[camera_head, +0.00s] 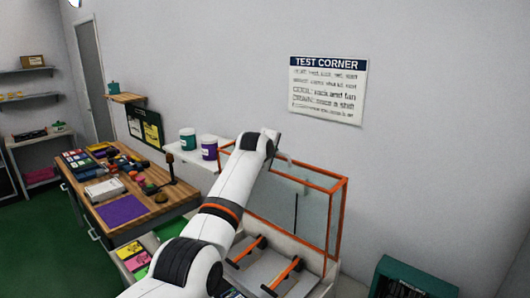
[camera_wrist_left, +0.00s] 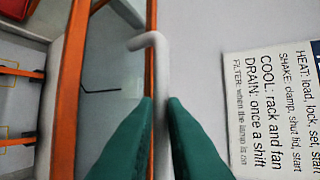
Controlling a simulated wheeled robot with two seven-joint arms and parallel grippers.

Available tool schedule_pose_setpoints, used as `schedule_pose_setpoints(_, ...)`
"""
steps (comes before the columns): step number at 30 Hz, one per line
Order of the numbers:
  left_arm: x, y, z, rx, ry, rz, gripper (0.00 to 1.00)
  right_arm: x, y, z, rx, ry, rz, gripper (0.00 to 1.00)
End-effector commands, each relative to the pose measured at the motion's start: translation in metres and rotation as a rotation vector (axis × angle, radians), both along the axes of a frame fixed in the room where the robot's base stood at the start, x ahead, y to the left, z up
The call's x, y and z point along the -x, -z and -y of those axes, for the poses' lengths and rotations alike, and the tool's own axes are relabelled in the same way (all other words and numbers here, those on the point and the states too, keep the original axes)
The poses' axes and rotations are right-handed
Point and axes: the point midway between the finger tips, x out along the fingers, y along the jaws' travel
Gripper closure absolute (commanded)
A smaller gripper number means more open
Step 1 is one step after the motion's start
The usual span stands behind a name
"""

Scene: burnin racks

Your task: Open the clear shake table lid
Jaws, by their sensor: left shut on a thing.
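The clear shake table lid (camera_head: 312,205), with an orange frame, stands raised and steep at the back of the shake table (camera_head: 262,270). The table's grey platform and its orange clamp bars show uncovered in front of it. In the left wrist view the clear panel (camera_wrist_left: 115,75) and its orange frame run beside a pale bent handle (camera_wrist_left: 148,42). My left gripper (camera_wrist_left: 163,100) has its green fingers shut on this handle. In the head view my left arm reaches up to the lid's top edge and hides part of the lid. My right gripper is in neither view.
A wooden bench (camera_head: 155,195) with several small items stands to the left. A teal crate (camera_head: 408,280) stands at the lower right. A sign (camera_head: 327,88) hangs on the wall.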

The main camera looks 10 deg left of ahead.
Motion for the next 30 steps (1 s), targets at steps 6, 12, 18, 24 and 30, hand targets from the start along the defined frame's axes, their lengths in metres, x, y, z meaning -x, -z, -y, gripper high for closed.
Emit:
schedule_pose_setpoints(6,-0.0004,-0.0024,-0.0008,-0.005,-0.006,-0.004,1.0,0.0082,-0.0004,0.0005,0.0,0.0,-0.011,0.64)
schedule_pose_setpoints(12,-0.0004,-0.0028,-0.0011,-0.005,-0.005,-0.003,1.0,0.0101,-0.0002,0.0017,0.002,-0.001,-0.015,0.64)
schedule_pose_setpoints(18,-0.0003,-0.002,-0.0003,-0.005,-0.005,-0.004,0.68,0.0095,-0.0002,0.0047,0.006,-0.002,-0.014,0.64)
schedule_pose_setpoints(24,-0.0002,-0.0007,0.0005,-0.005,-0.003,-0.006,0.68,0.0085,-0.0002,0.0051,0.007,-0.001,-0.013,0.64)
schedule_pose_setpoints(30,0.0035,-0.0009,0.0007,-0.005,-0.002,-0.005,0.68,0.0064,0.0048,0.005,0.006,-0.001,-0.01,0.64)
